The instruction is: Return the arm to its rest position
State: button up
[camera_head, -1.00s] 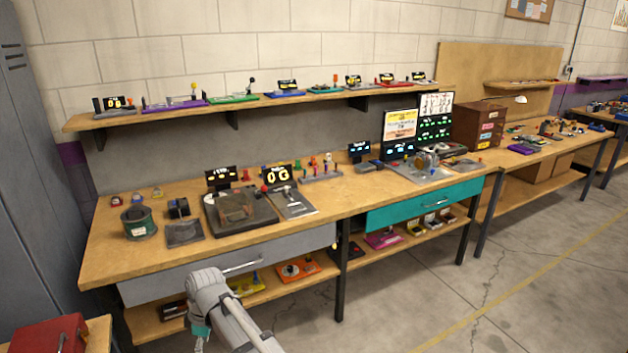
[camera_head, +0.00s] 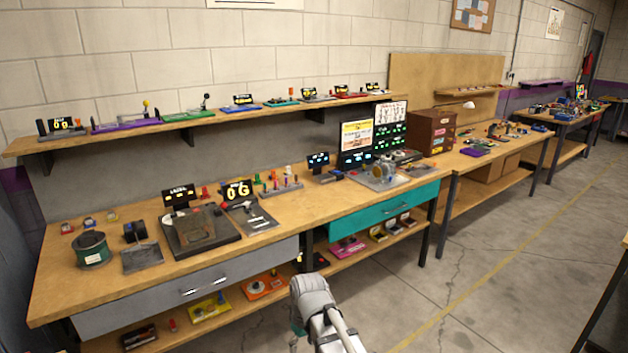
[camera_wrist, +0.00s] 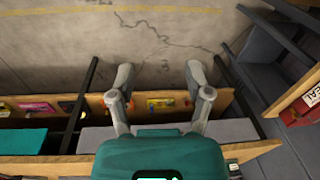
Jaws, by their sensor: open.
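My gripper (camera_wrist: 159,80) shows in the wrist view with its two grey fingers spread wide apart and nothing between them. Beyond the fingers are the lower shelf of the workbench and the concrete floor. In the head view my grey arm (camera_head: 318,308) is at the bottom centre, in front of the workbench (camera_head: 315,220). The fingers cannot be made out in that view.
The bench has a grey drawer (camera_head: 190,290) and a teal drawer (camera_head: 385,218), both apparently closed. Several devices stand on its top, including a green spool (camera_head: 91,250). A red box (camera_wrist: 303,108) is at right in the wrist view. Open floor (camera_head: 490,265) lies to the right.

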jog(key=s+d+m, duration=0.2)
jog(key=d+m, duration=0.2)
jog(key=d, duration=0.6)
jog(key=s+d+m+h, duration=0.1)
jog(key=d+m, duration=0.3)
jog(key=d, duration=0.6)
jog(key=shift+s+r, duration=0.2)
jog(key=shift+s, duration=0.35)
jog(key=shift+c, duration=0.6)
jog(key=shift+a, duration=0.1)
